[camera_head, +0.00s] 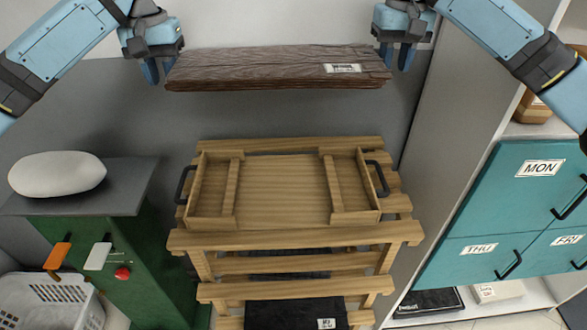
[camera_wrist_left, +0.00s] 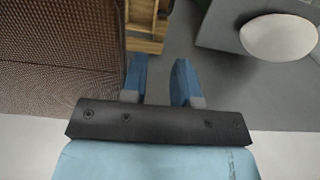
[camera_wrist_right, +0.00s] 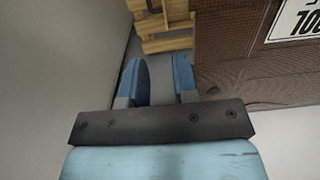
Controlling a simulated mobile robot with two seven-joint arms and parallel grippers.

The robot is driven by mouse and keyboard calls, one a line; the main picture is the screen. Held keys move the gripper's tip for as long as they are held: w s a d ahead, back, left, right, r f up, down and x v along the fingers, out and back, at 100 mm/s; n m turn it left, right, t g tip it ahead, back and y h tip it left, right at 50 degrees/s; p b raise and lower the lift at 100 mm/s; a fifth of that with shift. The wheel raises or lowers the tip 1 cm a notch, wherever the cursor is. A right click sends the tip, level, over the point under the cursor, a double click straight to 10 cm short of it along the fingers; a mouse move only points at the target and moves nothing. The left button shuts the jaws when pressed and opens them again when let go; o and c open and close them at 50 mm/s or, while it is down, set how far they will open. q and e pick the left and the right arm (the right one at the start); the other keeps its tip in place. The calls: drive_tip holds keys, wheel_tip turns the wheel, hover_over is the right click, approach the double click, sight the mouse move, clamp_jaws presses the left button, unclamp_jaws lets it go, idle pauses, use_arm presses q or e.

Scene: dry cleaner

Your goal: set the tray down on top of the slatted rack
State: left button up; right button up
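The wooden tray (camera_head: 275,190) with two black side handles (camera_head: 184,184) rests on top of the slatted rack (camera_head: 295,238), looking level and within the rack's width. My left gripper (camera_head: 158,72) is raised at the upper left, above and away from the tray. In the left wrist view its two blue fingers (camera_wrist_left: 160,80) are apart with nothing between them. My right gripper (camera_head: 395,58) is raised at the upper right, also away from the tray. In the right wrist view its fingers (camera_wrist_right: 160,80) are apart and empty.
A dark wooden shelf (camera_head: 275,70) is between the grippers, behind the rack. A green cabinet with a grey top (camera_head: 120,185) bearing a white rounded object (camera_head: 57,174) stands left. A white basket (camera_head: 50,300) is below it. Teal labelled drawers (camera_head: 490,215) stand right.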

wheel_tip(320, 180, up, 8)
drive_tip(key=shift+f, duration=0.15)
idle(0.3)
idle(0.4)
